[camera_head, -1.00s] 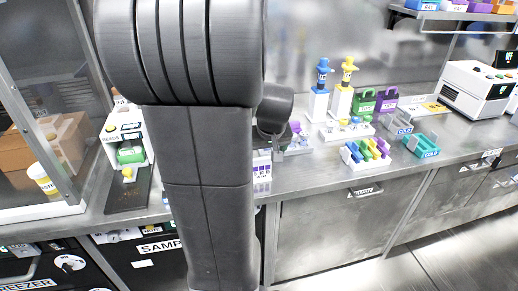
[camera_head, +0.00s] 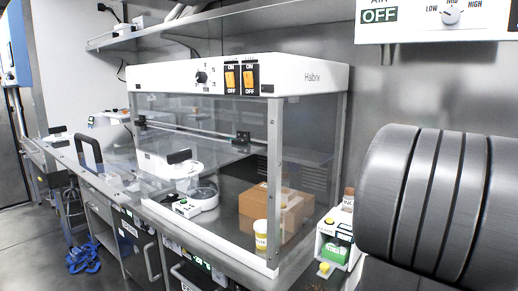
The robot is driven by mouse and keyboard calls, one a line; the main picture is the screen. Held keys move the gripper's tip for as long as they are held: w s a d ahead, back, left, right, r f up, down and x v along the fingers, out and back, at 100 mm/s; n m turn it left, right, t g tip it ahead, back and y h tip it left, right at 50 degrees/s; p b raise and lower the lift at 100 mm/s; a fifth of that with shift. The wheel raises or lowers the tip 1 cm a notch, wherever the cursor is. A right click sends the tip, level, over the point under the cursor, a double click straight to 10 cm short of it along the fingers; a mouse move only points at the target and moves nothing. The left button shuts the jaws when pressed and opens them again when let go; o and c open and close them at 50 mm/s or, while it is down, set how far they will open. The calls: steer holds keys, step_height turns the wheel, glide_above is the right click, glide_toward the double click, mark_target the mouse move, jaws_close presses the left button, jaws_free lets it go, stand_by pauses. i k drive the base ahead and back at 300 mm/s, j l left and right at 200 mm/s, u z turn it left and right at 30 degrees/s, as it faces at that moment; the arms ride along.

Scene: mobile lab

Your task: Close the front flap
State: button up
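A bench hood (camera_head: 310,76) with a white top and clear walls stands in the middle of the head view. A metal rail (camera_head: 190,130) with dark fittings crosses its front. The clear front flap is hard to make out against the background. A black handle (camera_head: 88,152) and a second dark handle (camera_head: 179,156) show at the front left, seemingly on clear panel; I cannot tell exactly how the flap is angled. The front below the rail appears open. My gripper is not in view; only a thick dark link of my arm shows at the right.
Inside the hood are a cardboard box (camera_head: 277,212), a yellow-labelled cup (camera_head: 261,235) and a white device with a round pan (camera_head: 203,196). A white-and-green glass dispenser (camera_head: 334,242) stands just right of the hood. A shelf (camera_head: 165,28) hangs above left.

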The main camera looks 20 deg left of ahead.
mark_target(131, 150)
steer(key=u, duration=1.8)
